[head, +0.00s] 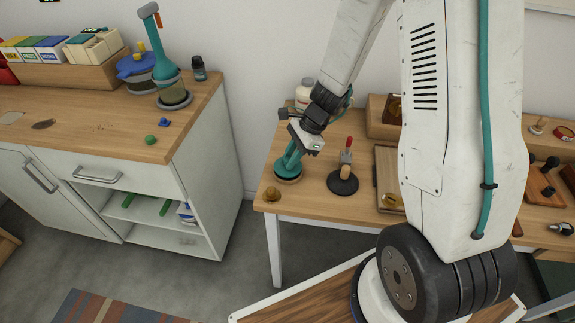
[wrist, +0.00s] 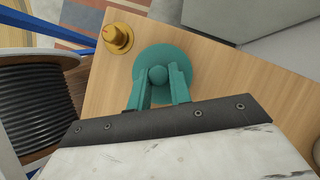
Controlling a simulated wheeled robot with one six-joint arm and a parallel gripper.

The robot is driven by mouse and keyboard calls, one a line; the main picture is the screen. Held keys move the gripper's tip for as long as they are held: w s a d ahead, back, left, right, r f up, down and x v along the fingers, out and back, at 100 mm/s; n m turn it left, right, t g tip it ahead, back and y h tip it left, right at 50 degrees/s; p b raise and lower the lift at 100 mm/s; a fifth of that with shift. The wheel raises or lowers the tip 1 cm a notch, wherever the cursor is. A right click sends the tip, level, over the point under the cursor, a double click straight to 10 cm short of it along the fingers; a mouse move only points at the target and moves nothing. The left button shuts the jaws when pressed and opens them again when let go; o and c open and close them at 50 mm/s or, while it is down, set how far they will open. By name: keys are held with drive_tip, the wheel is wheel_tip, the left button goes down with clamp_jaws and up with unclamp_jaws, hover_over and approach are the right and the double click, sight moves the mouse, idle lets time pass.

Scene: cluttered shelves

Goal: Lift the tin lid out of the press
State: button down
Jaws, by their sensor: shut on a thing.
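My gripper (head: 292,160) is over the near left corner of the wooden table, pointing down. Its teal fingers (wrist: 158,82) are shut on the round knob of a teal disc-shaped lid (head: 287,172), which I take as the tin lid. The lid also shows in the wrist view (wrist: 165,57), flat and level, with the knob between the fingertips. A tan band shows under the lid in the head view; I cannot tell whether the lid touches it or is raised. I cannot clearly make out a press around the lid.
A brass knob-like piece (head: 272,193) lies close by at the table corner. A black round stand with a red-tipped handle (head: 343,182) is right of the lid. A white bottle (head: 305,92) stands behind. A wooden tray (head: 386,170) is further right. The left counter (head: 100,110) is separate.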

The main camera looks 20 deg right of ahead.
drive_tip(key=shift+r, duration=1.7)
